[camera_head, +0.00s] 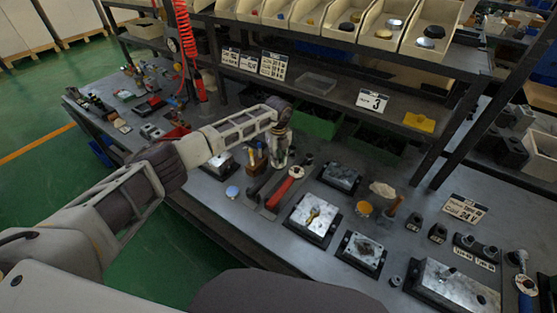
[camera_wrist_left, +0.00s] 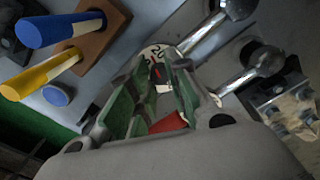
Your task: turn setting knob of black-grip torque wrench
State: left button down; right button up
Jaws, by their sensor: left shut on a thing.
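The black-grip torque wrench (camera_head: 259,186) lies on the grey bench, its grip toward the front edge. My left gripper (camera_head: 279,164) points down over its upper part and hides its dial end in the head view. In the left wrist view the fingers (camera_wrist_left: 160,88) are closed in around a pale round knob (camera_wrist_left: 160,54) with dark marks, which I take as the setting knob. The fingers cover most of it. A red-grip torque wrench (camera_head: 281,191) with a white dial lies just to the right, roughly parallel. My right gripper is not in view.
A metal plate block (camera_head: 312,218) stands right of the wrenches. A blue-topped disc (camera_head: 232,192) lies to the left. The left wrist view shows blue (camera_wrist_left: 62,28) and yellow (camera_wrist_left: 38,76) handles and shiny metal rods (camera_wrist_left: 215,28) close by. A shelf with bins rises behind.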

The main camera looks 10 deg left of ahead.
pick_arm(q)
jog(key=shift+m, duration=0.4)
jog(key=c, duration=1.6)
grip_release()
jog(key=shift+n, duration=0.4)
